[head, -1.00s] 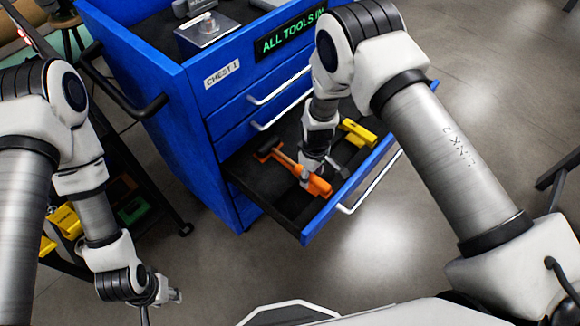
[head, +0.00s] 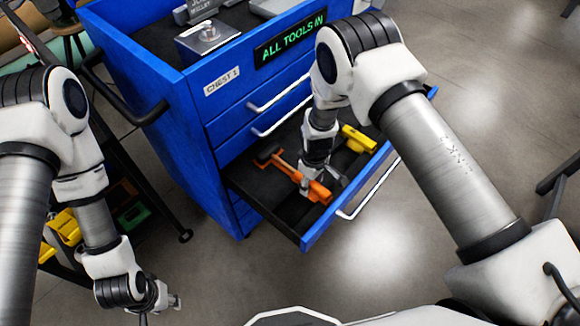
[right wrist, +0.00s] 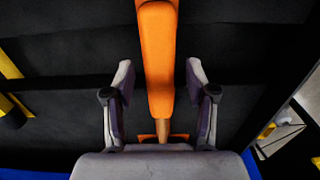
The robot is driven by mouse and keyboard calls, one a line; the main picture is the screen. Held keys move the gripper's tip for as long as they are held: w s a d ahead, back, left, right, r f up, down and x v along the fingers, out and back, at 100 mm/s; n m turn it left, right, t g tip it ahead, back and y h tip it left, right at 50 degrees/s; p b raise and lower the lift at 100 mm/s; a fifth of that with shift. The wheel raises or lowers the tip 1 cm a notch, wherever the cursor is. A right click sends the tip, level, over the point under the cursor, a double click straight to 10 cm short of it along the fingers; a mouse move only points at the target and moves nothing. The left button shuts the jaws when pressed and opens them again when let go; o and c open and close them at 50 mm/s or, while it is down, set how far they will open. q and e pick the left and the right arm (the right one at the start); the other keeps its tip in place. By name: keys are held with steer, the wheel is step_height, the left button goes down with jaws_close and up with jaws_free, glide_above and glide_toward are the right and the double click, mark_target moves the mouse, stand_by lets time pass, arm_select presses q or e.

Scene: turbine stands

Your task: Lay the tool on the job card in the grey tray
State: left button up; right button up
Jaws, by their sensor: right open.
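The tool, a mallet-like thing with a dark head and an orange handle (head: 286,166), lies in the open drawer of the blue chest. My right gripper (head: 328,188) is down in the drawer at the handle's near end. In the right wrist view the orange handle (right wrist: 158,65) runs between the two open fingers of my right gripper (right wrist: 160,100), with a gap on each side. My left gripper (head: 176,301) hangs low at the left, away from the chest; its jaws are too small to read. I cannot make out the job card or a grey tray.
The drawer (head: 262,192) has a dark floor and a blue front with a pale handle. A yellow tool (head: 358,138) lies beside the mallet, further right. A grey metal box (head: 208,38) stands on the chest top. A dark cart with yellow items (head: 65,226) stands at left.

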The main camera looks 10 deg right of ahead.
jaws_close()
steer(key=shift+r+p, duration=0.7)
steer(key=shift+r+p, duration=0.9)
